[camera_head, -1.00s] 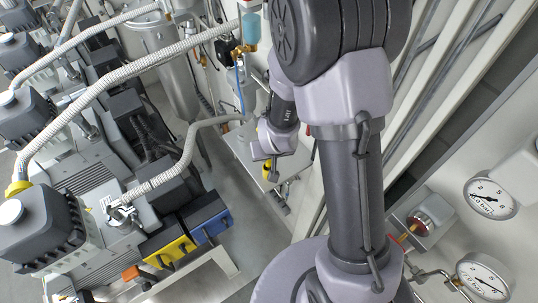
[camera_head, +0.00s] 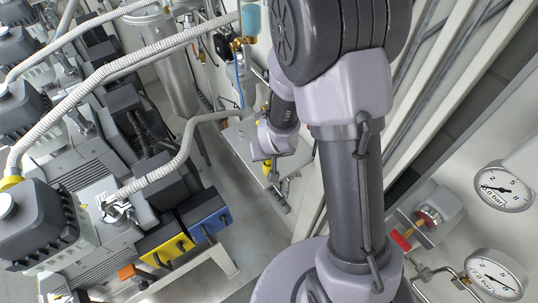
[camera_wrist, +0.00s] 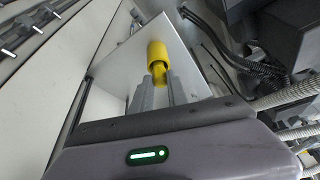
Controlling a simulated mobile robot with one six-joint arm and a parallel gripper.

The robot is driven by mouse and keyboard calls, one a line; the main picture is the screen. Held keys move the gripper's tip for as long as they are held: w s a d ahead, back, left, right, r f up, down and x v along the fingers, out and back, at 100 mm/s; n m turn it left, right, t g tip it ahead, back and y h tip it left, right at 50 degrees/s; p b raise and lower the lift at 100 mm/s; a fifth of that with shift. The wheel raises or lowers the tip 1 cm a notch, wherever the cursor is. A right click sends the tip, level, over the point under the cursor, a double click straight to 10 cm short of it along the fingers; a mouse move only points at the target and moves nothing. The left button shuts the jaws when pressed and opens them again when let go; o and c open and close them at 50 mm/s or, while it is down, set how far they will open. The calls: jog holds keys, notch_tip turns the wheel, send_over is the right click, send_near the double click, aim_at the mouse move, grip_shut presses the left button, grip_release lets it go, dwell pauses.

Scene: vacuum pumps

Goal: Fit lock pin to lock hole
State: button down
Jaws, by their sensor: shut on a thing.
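My gripper (camera_wrist: 160,82) is shut on a yellow lock pin (camera_wrist: 157,52), whose rounded end points away from the wrist camera. I cannot make out the lock hole in either view.
Pumps (camera_head: 50,215) with ribbed hoses (camera_head: 165,172) fill the left. A yellow box (camera_head: 165,247) and a blue box (camera_head: 207,217) stand by them. Two pressure gauges (camera_head: 503,187) (camera_head: 494,273) and a red handle (camera_head: 401,240) are at the right. Grey floor (camera_head: 250,220) shows between.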

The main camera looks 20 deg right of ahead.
jog(key=shift+f, duration=0.2)
jog(key=c, duration=1.2)
grip_release()
jog(key=p+v, duration=1)
jog(key=v, duration=0.7)
jog(key=shift+r, duration=0.25)
